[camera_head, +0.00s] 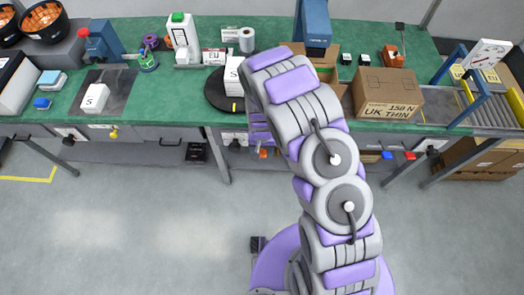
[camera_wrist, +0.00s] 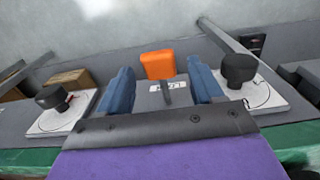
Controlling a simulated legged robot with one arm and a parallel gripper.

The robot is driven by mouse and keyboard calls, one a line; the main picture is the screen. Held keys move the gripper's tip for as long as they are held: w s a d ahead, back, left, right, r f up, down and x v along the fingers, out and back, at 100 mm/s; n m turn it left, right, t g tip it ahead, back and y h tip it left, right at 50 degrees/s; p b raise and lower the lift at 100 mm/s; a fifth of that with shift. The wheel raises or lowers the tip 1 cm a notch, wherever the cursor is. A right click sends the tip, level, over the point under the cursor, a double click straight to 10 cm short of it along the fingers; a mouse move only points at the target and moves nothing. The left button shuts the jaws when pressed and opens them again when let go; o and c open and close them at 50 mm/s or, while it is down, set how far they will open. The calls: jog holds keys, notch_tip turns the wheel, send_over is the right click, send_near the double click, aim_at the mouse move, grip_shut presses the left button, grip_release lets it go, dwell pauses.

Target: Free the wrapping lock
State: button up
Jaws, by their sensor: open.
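In the wrist view, an orange-headed lever (camera_wrist: 157,65) stands out from the grey bench front. A small white label (camera_wrist: 168,87), which seems to read "LOCK", is by its dark stem. My gripper (camera_wrist: 161,83) is open, with one blue finger on each side of the lever. I cannot tell whether either finger touches it. In the head view, a small orange piece (camera_head: 263,154) shows below the bench edge, beside my arm. My gripper is mostly hidden there behind my arm. A black round turntable (camera_head: 214,97) with a white box (camera_head: 233,75) on it lies just left of my arm.
White plates with black knobs (camera_wrist: 54,98) (camera_wrist: 239,70) flank the lever in the wrist view. The green bench (camera_head: 160,117) holds a cardboard box (camera_head: 388,92) at right and a white bottle (camera_head: 183,38) at the back. The grey floor in front is clear.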

jog(key=shift+a+f, duration=0.15)
jog(key=shift+f, duration=0.5)
jog(key=shift+d, duration=0.25)
jog(key=shift+c, duration=0.4)
jog(key=shift+c, duration=0.7)
jog(key=shift+a, duration=0.1)
grip_shut()
